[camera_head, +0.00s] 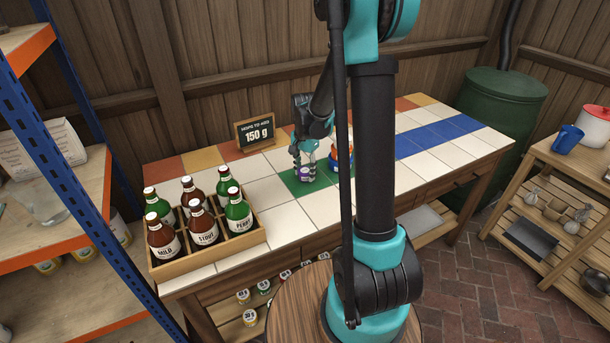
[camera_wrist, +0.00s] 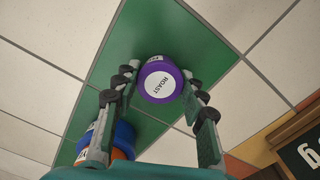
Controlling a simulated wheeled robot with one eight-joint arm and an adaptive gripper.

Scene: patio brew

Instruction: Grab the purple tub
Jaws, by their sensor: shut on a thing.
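The purple tub (camera_wrist: 158,83) has a white lid label reading "ROAST". In the wrist view it sits between the two fingers of my gripper (camera_wrist: 157,92), which are shut on its sides. In the head view the tub (camera_head: 305,173) shows small beneath my gripper (camera_head: 304,158), over the green tiles of the table. I cannot tell whether its base touches the tiles. A blue tub (camera_wrist: 122,137) and an orange one (camera_wrist: 115,154) are close by at lower left in the wrist view, partly hidden by a finger.
A wooden crate (camera_head: 163,266) of several bottles stands at the table's left. A chalkboard sign (camera_head: 255,134) reading "150 g" stands behind. My arm hides part of the table. White tiles (camera_head: 270,190) left of the green patch are clear. A blue-framed shelf (camera_head: 75,205) is at far left.

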